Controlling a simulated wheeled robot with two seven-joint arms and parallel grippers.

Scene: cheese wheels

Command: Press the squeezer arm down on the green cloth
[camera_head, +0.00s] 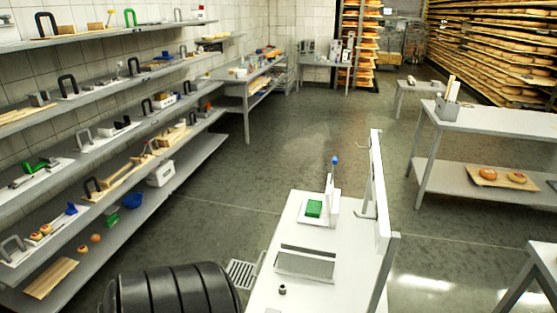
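The green cloth (314,208) lies on a white base plate on the far part of the white table (265,290). The squeezer arm (334,178) stands up beside the cloth and is topped by a blue knob (334,160). It is raised, apart from the cloth. Neither of my grippers shows in the head view.
A tall white upright panel (377,190) stands along the table's right edge. A grey rectangular tray (304,265) and a small dark cylinder (282,290) are on the near part. A black ribbed round object (170,290) is at the lower left. Loaded shelves (110,113) line the left wall.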

